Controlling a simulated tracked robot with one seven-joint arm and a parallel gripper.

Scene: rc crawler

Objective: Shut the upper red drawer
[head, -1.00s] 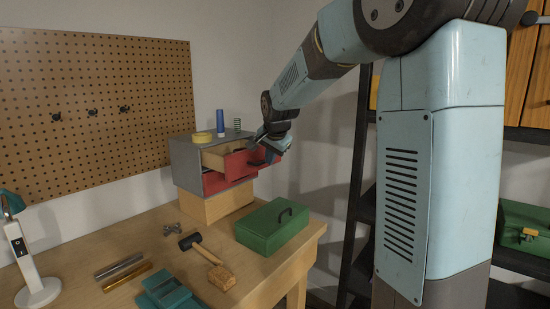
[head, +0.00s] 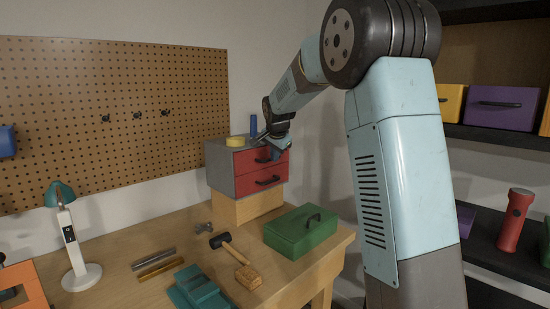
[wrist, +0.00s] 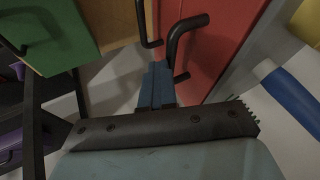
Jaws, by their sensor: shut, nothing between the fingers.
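The upper red drawer (head: 243,161) is in the small grey cabinet on the workbench. Its front looks flush with the lower red drawer (head: 252,181), with no open gap visible. My gripper (head: 276,153) is at the right part of the upper drawer's front, hiding some of it and its handle. In the wrist view my gripper (wrist: 157,83) is shut and empty, its blue fingers pointing at the red fronts beside the upper drawer's black handle (wrist: 184,45). Whether the fingertips touch the front, I cannot tell.
A wooden block (head: 246,206) carries the cabinet. Yellow tape (head: 236,141) and a blue cylinder (head: 253,126) stand on top. A green toolbox (head: 300,232) sits in front to the right. A mallet (head: 236,260) lies on the bench. Shelves stand at the right.

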